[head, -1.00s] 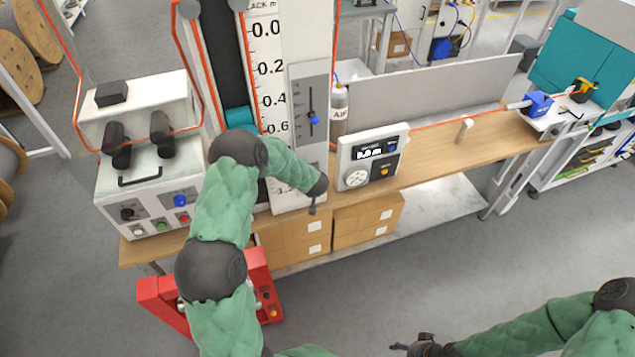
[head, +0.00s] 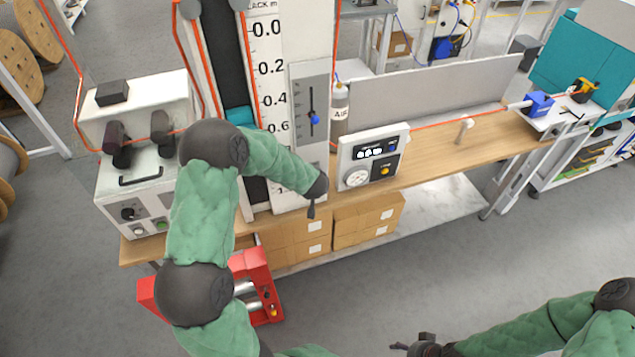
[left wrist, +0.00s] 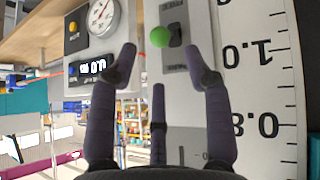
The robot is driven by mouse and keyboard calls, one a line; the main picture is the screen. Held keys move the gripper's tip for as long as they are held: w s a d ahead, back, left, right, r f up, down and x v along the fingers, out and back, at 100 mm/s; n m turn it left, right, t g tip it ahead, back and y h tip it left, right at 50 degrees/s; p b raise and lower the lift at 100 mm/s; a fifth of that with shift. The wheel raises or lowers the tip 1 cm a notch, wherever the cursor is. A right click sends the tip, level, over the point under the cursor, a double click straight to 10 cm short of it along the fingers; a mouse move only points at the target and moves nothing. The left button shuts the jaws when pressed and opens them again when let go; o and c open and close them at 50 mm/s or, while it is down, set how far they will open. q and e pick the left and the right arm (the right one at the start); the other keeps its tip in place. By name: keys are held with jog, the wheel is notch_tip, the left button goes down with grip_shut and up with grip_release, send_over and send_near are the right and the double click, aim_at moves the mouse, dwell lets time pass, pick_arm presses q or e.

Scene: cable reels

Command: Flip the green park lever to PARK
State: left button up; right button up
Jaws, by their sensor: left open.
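The green park lever shows in the left wrist view as a round green knob (left wrist: 160,37) on a dark mount, set in a grey panel. My left gripper (left wrist: 157,58) is open, its fingers pointing toward the knob and spread to either side of it in the picture. Nothing is between the fingers, and I cannot tell whether any finger touches the knob. In the head view the left gripper (head: 311,208) hangs low in front of the scale board, and the lever is hidden there. My right gripper (head: 405,346) is at the bottom edge, too small to read.
A slider panel with a blue knob (head: 314,118) is above the left gripper. A gauge box (head: 373,157) stands close on its right, with an orange cable running behind. A control box (head: 140,165) is at left. Cardboard boxes (head: 362,222) sit below the bench.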

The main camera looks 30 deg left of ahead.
pick_arm(q)
jog(key=v, duration=0.3)
jog(key=shift+s+r, duration=0.15)
dwell(0.4)
jog(key=s+d+f+m+g+h+b, duration=0.1)
jog(key=s+d+f+b, duration=0.2)
jog(key=f, duration=0.5)
jog(key=s+d+f+m+h+b, duration=0.1)
jog(key=d+f+b, duration=0.3)
jog(key=f, duration=0.3)
jog(key=s+d+f+m+g+h+b, duration=0.2)
jog(key=s+d+f+b, duration=0.4)
jog(key=s+d+f, duration=0.3)
jog(key=s+d+f+m+g+h+b, duration=0.3)
jog(key=s+d+f+b, duration=0.4)
jog(key=s+f, duration=0.7)
notch_tip(320, 180, down, 4)
jog(key=shift+d+r+m+g+h, duration=0.3)
jog(key=shift+d+g+h, duration=0.15)
jog(key=shift+d, duration=0.7)
